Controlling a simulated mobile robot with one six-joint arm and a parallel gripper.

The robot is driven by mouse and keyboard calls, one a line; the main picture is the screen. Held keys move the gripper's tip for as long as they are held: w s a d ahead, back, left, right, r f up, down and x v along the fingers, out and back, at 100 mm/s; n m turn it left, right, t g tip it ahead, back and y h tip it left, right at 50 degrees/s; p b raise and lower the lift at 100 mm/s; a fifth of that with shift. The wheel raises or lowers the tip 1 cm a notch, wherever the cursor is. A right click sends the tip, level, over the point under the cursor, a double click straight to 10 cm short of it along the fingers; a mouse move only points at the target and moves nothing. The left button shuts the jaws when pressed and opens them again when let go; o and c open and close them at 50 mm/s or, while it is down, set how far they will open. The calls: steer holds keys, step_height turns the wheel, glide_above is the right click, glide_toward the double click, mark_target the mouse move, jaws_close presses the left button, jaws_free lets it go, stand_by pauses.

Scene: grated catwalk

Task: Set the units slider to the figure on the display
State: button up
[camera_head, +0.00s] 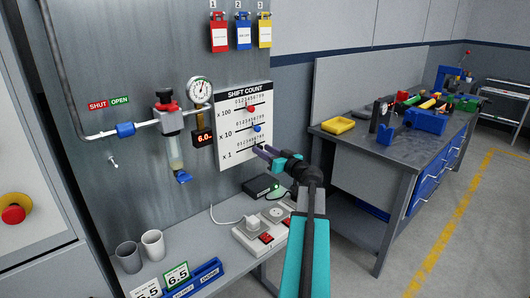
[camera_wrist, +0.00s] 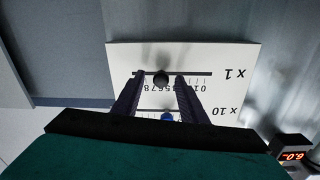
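The white SHIFT COUNT board (camera_head: 224,158) on the wall panel carries three slider rows. The x 1 row is the units slider; its dark knob (camera_wrist: 161,79) shows in the wrist view near the middle of its slot. The figure it stands at is not readable. My gripper (camera_wrist: 160,77) is open, its fingertips on either side of that knob with gaps showing. In the head view my gripper (camera_head: 262,150) is at the x 1 row and largely hides the knob. The display (camera_head: 203,138) reads 6.0 in red; it appears upside down in the wrist view (camera_wrist: 292,156).
The blue x 10 knob (camera_head: 257,128) sits just above my fingers; the red x 100 knob (camera_head: 250,107) is higher. A gauge (camera_head: 200,90) and a filter bowl (camera_head: 174,150) are left of the board. A socket block (camera_head: 262,230) lies on the shelf below.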

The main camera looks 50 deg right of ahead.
steer(key=shift+s, duration=0.15)
steer(key=s+a+b, duration=0.2)
steer(key=s+b, duration=0.1)
steer(key=s, duration=1)
steer(key=shift+s+a, duration=0.2)
steer(key=shift+a, duration=0.1)
steer(key=shift+w+d+n+y+p, duration=0.25)
steer(key=shift+d+n+y+p, duration=0.25)
steer(key=shift+d+y+p, duration=0.25)
steer(key=shift+w+a, duration=0.1)
